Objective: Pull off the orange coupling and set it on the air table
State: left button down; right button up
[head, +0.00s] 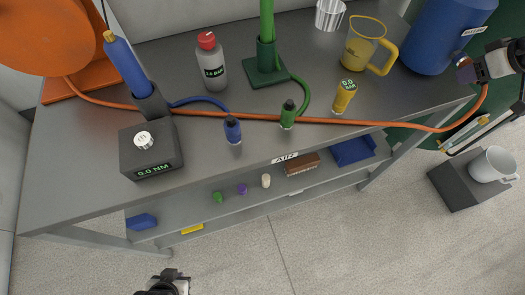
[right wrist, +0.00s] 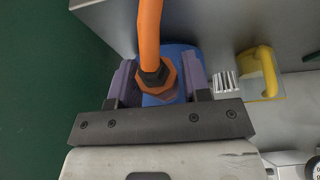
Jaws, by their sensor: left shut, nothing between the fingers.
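The orange hose (head: 400,124) runs along the bench and curves up to my right gripper (head: 468,70) beside the blue tank (head: 440,35). In the right wrist view the orange coupling (right wrist: 168,73), with a black collar, sits at the hose end, in front of the blue tank. The purple fingers of my right gripper (right wrist: 158,82) stand on either side of it; whether they touch it is unclear. My left gripper (head: 170,280) is shut and empty at the bottom edge of the head view, away from the bench.
The grey bench (head: 80,150) holds a grey box reading 0.0 NM (head: 150,150), a grey red-capped bottle (head: 210,62), a green stand (head: 265,70), a yellow jug (head: 366,50) and small blue, green and yellow fittings. A white mug (head: 493,164) stands on a dark block at right.

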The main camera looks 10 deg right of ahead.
grip_shut()
jog(key=shift+s, duration=0.2)
dwell(0.5)
jog(key=shift+s+d, duration=0.2)
jog(key=shift+s, duration=0.85)
jog(key=shift+s+d, duration=0.2)
jog(key=shift+s, duration=0.8)
